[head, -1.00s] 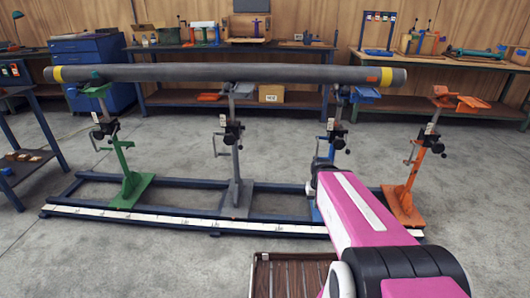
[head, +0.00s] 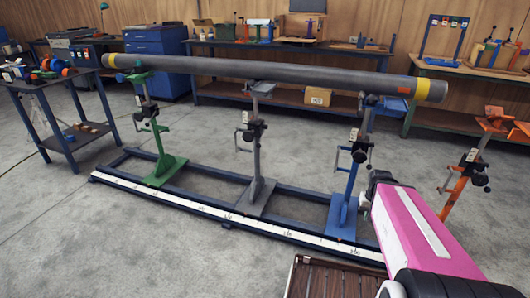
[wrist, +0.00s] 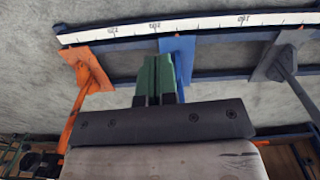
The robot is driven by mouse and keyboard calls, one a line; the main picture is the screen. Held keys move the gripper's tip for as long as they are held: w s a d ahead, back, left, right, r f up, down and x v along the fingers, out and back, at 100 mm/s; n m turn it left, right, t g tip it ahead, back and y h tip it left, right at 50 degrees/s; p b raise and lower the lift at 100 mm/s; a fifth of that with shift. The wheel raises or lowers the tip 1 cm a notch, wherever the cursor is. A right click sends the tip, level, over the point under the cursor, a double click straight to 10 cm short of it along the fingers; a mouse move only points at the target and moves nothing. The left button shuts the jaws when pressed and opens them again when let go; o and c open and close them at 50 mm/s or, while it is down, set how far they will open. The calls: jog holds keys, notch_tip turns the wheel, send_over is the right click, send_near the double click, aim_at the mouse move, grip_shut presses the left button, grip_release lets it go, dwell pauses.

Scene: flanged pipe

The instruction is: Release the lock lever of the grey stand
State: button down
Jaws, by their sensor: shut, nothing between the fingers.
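The grey stand (head: 252,150) stands upright in the middle of the floor rail in the head view, under the long pipe (head: 270,76). It carries a black clamp block (head: 255,131) with a crank or lever on its left; the lock lever's setting is too small to tell. In the wrist view the grey stand's foot (wrist: 281,66) is at the upper right. My gripper (wrist: 156,66) shows green fingers, shut and empty, over the floor near the blue stand's foot, apart from the grey stand. In the head view my arm hides the gripper.
A green stand (head: 155,135) is left of the grey one. A blue stand (head: 350,180) and an orange stand (head: 468,165) are to its right. The rail (head: 215,207) lies along the floor. A slatted wooden pallet (head: 335,280) is in front. Floor at left front is clear.

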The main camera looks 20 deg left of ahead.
jog(key=w+a+f+m+g+y, duration=0.2)
jog(key=w+a+y, duration=0.6)
jog(key=w+a, duration=0.6)
jog(key=w+a+f+m+g+y, duration=0.2)
jog(key=w+a+f+y, duration=0.5)
jog(key=w+a, duration=0.8)
jog(key=w+a+f+m+g+y, duration=0.2)
jog(key=w+a+f+m+y, duration=0.2)
jog(key=w+a+y, duration=0.5)
jog(key=w+a, duration=0.6)
jog(key=a, duration=0.1)
jog(key=shift+w+a+f+m, duration=0.2)
jog(key=shift+w+f+m, duration=0.1)
jog(key=shift+f, duration=0.1)
jog(key=shift+s, duration=0.1)
jog(key=s+d+r+x, duration=0.1)
jog(key=r+x, duration=0.1)
jog(key=x, duration=1)
jog(key=shift+s+r, duration=0.25)
